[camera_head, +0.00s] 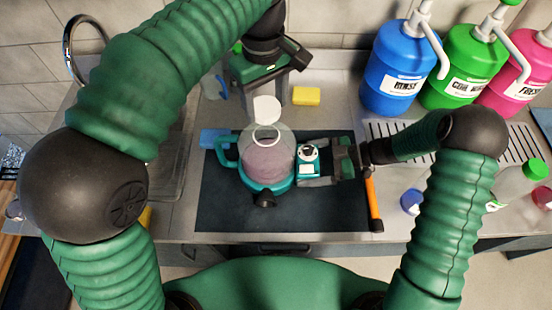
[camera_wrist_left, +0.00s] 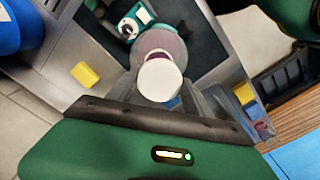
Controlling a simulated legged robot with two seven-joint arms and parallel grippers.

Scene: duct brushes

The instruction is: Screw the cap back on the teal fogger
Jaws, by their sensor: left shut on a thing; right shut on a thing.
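The teal fogger (camera_head: 267,185) stands on a dark mat (camera_head: 225,205), with a clear tank (camera_head: 267,160) holding pinkish liquid. The ring-shaped mouth (camera_head: 265,134) on top is uncovered. The white cap (camera_head: 266,108) is held by my left gripper (camera_head: 264,98), which is shut on it. In the head view the cap shows just beyond the mouth, apart from it. In the left wrist view the cap (camera_wrist_left: 160,80) hides part of the tank (camera_wrist_left: 165,42). My right gripper (camera_head: 325,165) is shut on the fogger at its right-hand side, by the white-and-teal unit (camera_head: 308,158).
A yellow sponge (camera_head: 306,96) and a blue cloth or sponge (camera_head: 212,138) lie near the mat. An orange-handled tool (camera_head: 374,200) lies at the mat's right edge. Blue (camera_head: 398,75), green (camera_head: 455,70) and pink (camera_head: 508,85) pump jugs stand at the back right.

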